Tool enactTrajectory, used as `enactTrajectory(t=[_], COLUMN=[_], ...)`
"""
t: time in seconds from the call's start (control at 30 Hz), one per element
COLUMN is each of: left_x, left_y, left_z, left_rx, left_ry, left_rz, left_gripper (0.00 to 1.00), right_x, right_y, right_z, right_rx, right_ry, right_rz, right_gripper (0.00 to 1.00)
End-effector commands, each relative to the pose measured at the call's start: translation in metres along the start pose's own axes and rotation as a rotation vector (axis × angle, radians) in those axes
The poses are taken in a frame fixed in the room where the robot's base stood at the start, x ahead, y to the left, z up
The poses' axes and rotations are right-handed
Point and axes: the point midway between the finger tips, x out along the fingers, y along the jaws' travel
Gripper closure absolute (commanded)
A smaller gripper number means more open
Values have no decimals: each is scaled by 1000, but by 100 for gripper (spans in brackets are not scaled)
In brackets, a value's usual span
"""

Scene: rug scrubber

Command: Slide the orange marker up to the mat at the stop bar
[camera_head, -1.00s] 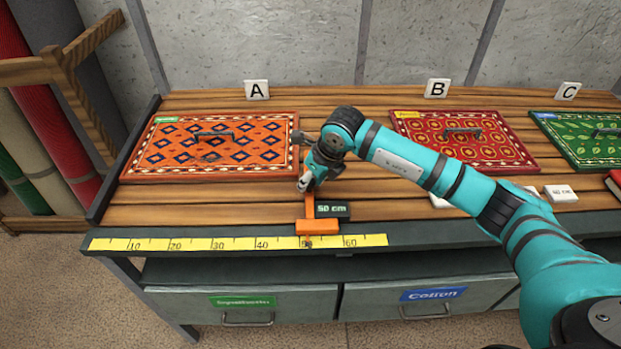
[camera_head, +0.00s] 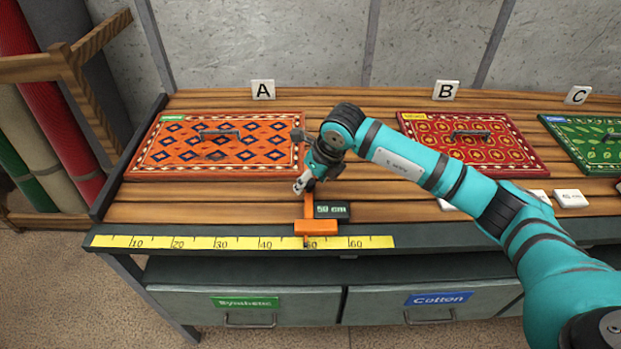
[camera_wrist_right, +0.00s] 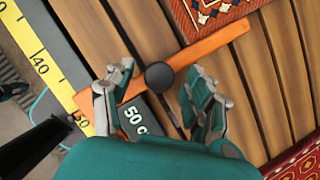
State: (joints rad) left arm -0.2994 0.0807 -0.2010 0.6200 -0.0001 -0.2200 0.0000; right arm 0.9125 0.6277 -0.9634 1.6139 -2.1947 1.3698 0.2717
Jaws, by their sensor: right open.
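The orange marker (camera_head: 316,228) sits on the bench's front edge over the tape, near the 50 mark, with a dark 50 cm display (camera_head: 331,211) beside its arm. In the right wrist view its long orange arm (camera_wrist_right: 215,42) reaches toward a patterned mat and carries a round black knob (camera_wrist_right: 158,75). My right gripper (camera_head: 303,184) is open over this arm. In the wrist view its fingers stand either side of the knob, with gaps. The orange mat (camera_head: 215,157) lies behind and left of the marker. I cannot clearly make out a stop bar. My left gripper is not in view.
The yellow tape (camera_head: 200,242) runs along the bench's front edge. A red mat (camera_head: 425,145) and a green mat (camera_head: 580,150) lie to the right. White blocks (camera_head: 570,198) sit in front of them. Bare planks (camera_head: 200,208) lie left of the marker.

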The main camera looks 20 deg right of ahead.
Motion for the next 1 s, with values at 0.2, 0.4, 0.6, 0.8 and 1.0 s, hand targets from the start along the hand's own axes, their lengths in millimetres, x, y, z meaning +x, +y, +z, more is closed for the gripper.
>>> enactTrajectory(t=[0.2, 0.4, 0.6, 0.8, 1.0], left_x=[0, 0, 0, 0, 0], left_y=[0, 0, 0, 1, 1], left_z=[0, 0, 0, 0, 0], left_rx=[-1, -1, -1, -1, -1], left_ry=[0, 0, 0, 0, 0], left_rz=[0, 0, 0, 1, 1], left_gripper=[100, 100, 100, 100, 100], right_x=[-9, -47, -89, -114, -120], right_y=[0, -1, -1, 0, 0], right_z=[0, 1, 1, 0, 0], right_rx=[0, -2, -1, 0, 0], right_ry=[-2, -4, -3, -1, 0], right_rz=[0, -2, -2, -1, 0], right_gripper=[46, 46, 46, 46, 46])
